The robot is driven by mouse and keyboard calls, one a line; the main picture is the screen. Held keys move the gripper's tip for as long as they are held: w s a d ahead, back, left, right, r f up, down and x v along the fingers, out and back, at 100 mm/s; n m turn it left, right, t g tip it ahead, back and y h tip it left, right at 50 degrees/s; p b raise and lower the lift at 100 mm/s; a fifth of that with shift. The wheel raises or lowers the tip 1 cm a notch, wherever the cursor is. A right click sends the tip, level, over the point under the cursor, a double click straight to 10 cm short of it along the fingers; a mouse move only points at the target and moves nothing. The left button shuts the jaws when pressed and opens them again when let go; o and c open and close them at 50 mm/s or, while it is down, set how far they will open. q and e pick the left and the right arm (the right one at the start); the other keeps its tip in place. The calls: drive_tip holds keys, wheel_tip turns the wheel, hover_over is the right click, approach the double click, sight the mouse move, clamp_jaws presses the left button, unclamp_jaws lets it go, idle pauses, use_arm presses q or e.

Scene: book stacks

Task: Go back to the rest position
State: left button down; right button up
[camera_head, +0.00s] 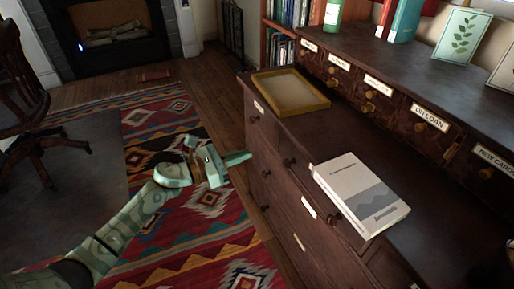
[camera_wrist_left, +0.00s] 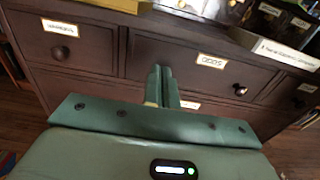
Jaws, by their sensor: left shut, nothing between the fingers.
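My left arm comes in from the lower left of the head view, and its green gripper (camera_head: 238,158) is held over the patterned rug, just left of the dark wooden chest of drawers (camera_head: 290,205). The gripper points right, toward the drawer fronts. In the left wrist view the fingers (camera_wrist_left: 161,88) are together and empty, in front of drawers labelled with small cards. I cannot tell from these views whether the fingers touch the chest. My right gripper is not in view.
A white and grey book (camera_head: 360,192) lies on the chest top, near its front edge. A shallow wooden tray (camera_head: 290,92) lies farther back. A row of small labelled drawers (camera_head: 372,88) stands behind. A wooden chair (camera_head: 30,110) is at the left. The rug (camera_head: 190,235) is clear.

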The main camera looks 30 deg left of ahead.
use_arm(q)
drive_tip(key=shift+s+a, duration=0.25)
drive_tip(key=shift+s, duration=0.1)
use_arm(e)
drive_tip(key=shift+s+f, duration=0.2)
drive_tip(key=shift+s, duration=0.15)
